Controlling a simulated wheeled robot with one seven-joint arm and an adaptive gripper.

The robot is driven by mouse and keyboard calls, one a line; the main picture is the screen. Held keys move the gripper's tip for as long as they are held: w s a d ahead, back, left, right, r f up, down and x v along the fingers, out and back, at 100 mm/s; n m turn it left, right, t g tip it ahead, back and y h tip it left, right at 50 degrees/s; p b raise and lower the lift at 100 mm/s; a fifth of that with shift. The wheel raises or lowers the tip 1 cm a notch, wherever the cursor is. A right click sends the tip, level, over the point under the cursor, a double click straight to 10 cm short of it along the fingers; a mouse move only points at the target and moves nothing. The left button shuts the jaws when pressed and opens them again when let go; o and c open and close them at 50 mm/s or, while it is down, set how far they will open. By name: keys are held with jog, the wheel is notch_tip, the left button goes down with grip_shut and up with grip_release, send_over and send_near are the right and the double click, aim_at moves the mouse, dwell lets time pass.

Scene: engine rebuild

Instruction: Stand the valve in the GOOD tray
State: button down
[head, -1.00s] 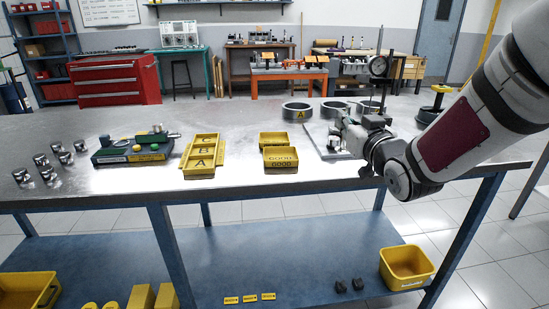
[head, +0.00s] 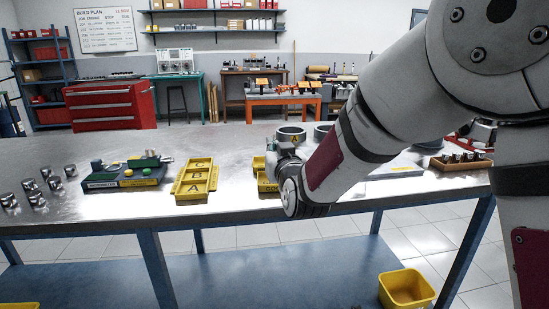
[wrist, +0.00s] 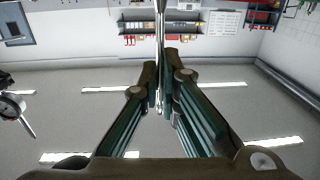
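The valve shows in the wrist view as a thin shiny stem (wrist: 160,22) between the fingertips; its head cannot be made out. My gripper (wrist: 159,85) has its fingers together on this stem. In the head view my wrist hangs over the bench at the GOOD tray and hides my fingertips and the valve. The yellow GOOD tray (head: 267,184) is mostly covered by my wrist, with only its left part showing. I cannot tell the valve's height above it.
A yellow tray (head: 185,188) marked A, B, C lies left of the GOOD tray. A green measuring device (head: 128,173) and several metal parts (head: 42,184) lie farther left. Dark rings (head: 291,134) stand behind my wrist. A wooden rack (head: 461,161) is at right.

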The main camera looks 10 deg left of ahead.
jog(key=shift+f, duration=1.15)
jog(key=shift+f+b, duration=0.15)
jog(key=shift+b, duration=0.2)
jog(key=c, duration=1.8)
grip_release()
jog(key=p+v, duration=0.1)
jog(key=v, duration=1.1)
jog(key=shift+d, duration=0.1)
